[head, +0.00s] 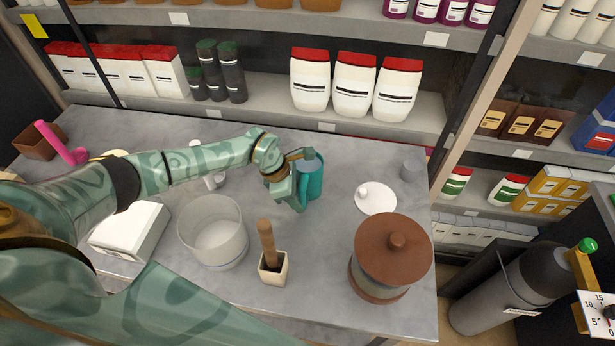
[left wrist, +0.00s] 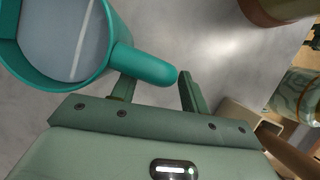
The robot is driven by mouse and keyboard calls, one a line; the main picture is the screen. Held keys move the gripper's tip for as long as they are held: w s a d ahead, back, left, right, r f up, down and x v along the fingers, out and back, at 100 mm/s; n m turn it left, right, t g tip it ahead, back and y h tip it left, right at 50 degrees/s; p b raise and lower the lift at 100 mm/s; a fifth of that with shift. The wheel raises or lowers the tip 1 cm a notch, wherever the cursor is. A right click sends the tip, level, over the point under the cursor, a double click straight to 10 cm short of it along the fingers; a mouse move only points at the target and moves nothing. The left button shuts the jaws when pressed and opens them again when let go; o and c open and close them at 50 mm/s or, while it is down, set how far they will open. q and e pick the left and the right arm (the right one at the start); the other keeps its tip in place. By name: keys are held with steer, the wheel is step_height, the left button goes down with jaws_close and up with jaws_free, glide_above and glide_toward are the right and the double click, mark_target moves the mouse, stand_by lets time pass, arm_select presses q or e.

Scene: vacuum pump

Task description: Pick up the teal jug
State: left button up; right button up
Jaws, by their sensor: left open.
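The teal jug (head: 314,182) stands upright on the grey table, near the middle of the head view. In the left wrist view the jug (left wrist: 112,58) is at the upper left, its open top showing a grey inside. Its handle (left wrist: 148,66) sticks out toward my left gripper. My left gripper (head: 297,188) is at the near left side of the jug. In the left wrist view the gripper (left wrist: 157,82) is open, with the handle's end between its two fingers. I cannot tell whether a finger touches it. My right gripper is not in view.
A clear round container (head: 212,232), a small pot with a wooden handle (head: 273,268) and a brown-lidded jar (head: 393,255) stand nearer. A white disc with a knob (head: 376,199) lies right of the jug. Stocked shelves (head: 270,105) run behind the table.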

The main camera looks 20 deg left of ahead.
arm_select(q)
steer(key=shift+w+d+f, duration=0.15)
steer(key=shift+d+f, duration=0.05)
steer(key=shift+f, duration=0.5)
steer(key=c, duration=1)
steer(key=shift+r, duration=0.1)
steer(key=shift+w, duration=0.1)
